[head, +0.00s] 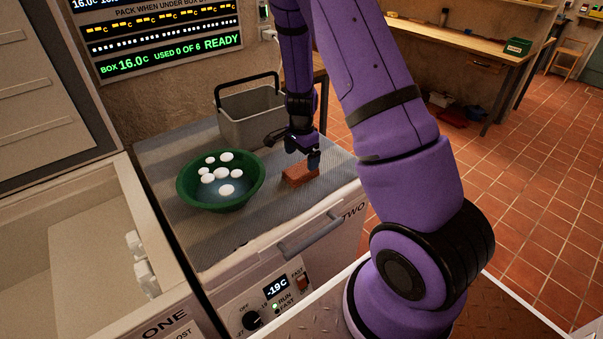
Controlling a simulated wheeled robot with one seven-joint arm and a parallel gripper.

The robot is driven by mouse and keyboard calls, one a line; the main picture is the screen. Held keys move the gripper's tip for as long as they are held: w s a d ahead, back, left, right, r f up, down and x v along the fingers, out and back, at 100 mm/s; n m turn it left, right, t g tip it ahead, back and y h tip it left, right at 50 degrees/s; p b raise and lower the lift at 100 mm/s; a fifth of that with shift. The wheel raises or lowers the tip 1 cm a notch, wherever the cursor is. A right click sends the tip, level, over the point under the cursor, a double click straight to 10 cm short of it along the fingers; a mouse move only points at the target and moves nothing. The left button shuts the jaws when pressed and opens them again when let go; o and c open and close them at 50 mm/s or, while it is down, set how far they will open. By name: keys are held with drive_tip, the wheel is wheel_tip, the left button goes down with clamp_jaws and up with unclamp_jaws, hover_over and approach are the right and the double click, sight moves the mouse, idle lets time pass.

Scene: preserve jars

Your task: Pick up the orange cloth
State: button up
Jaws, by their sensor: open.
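The orange cloth (297,178) looks like a small folded, brownish-orange pad. It lies on the grey mat on top of the chest marked TWO, right of the green bowl. My gripper (302,156) points down just above the cloth, at its far side. Its jaws are open and I see nothing held between them. A dark fingertip overlaps the cloth's far right edge in the picture. I cannot tell whether it touches the cloth.
The green bowl (184,190) holds several white round things. A grey bucket (262,125) with a dark handle stands behind, left of my gripper. The open chest marked ONE (150,235) is at left. Bare mat (225,240) lies in front of the bowl.

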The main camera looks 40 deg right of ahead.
sight(301, 169)
drive_tip(key=shift+s+a+f, duration=0.1)
drive_tip(key=shift+f, duration=1.25)
drive_tip(key=shift+s+a+f, duration=0.1)
drive_tip(key=shift+f, duration=1.25)
drive_tip(key=shift+w, duration=0.1)
drive_tip(key=c, duration=1)
